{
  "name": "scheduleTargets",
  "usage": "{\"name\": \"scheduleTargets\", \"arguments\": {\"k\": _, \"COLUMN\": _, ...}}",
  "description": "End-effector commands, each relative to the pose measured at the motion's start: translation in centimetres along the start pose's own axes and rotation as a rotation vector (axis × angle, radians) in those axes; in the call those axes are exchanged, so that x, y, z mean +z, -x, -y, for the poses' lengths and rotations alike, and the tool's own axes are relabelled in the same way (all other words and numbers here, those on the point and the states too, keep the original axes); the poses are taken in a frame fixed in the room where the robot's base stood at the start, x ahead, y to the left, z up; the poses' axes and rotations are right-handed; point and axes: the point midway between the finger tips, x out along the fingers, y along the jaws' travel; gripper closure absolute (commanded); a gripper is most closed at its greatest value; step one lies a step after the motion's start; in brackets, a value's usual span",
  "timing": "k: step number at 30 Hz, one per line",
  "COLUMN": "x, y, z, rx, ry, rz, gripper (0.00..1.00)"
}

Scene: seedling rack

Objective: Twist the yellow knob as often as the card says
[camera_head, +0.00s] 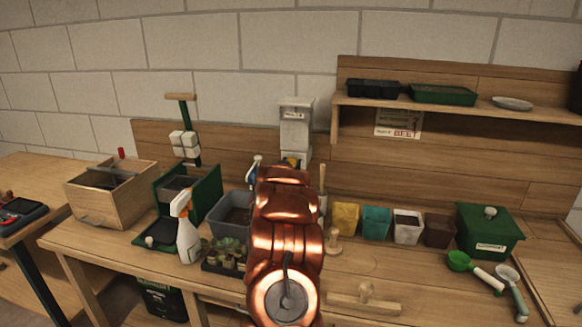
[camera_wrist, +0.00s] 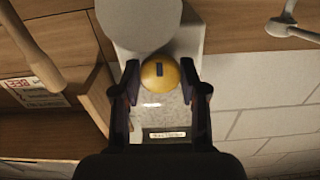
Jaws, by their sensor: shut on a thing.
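The yellow knob (camera_wrist: 160,80) sits between the two dark fingers of my gripper (camera_wrist: 159,67) in the wrist view, and the gripper is shut on it. A short dark mark on the knob's face stands upright in that view. The knob is on the front of a pale grey dispenser (camera_head: 296,128), which has a small label. In the head view my copper arm hides most of the knob and gripper. A card (camera_head: 398,123) with red lettering hangs on the back board under the shelf; it also shows partly in the wrist view (camera_wrist: 35,92). Its small print is unreadable.
A grey bin (camera_head: 233,211), a spray bottle (camera_head: 187,230) and a seedling tray (camera_head: 222,262) stand left of my arm. Several pots, including a teal one (camera_head: 376,223), and a green box (camera_head: 489,232) stand right. A wooden shelf (camera_head: 450,107) overhangs the bench.

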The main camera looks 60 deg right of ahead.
Motion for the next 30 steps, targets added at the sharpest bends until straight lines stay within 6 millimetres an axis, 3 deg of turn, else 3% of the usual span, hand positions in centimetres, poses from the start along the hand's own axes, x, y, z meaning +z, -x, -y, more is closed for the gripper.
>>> {"name": "scheduleTargets", "arguments": {"k": 8, "x": 0.5, "y": 0.03, "z": 0.06, "rx": 0.0, "ry": -0.182, "rz": -0.006, "gripper": 0.92}}
{"name": "scheduleTargets", "arguments": {"k": 30, "x": 0.44, "y": 0.04, "z": 0.09, "rx": -0.002, "ry": -0.883, "rz": -0.002, "gripper": 0.92}}
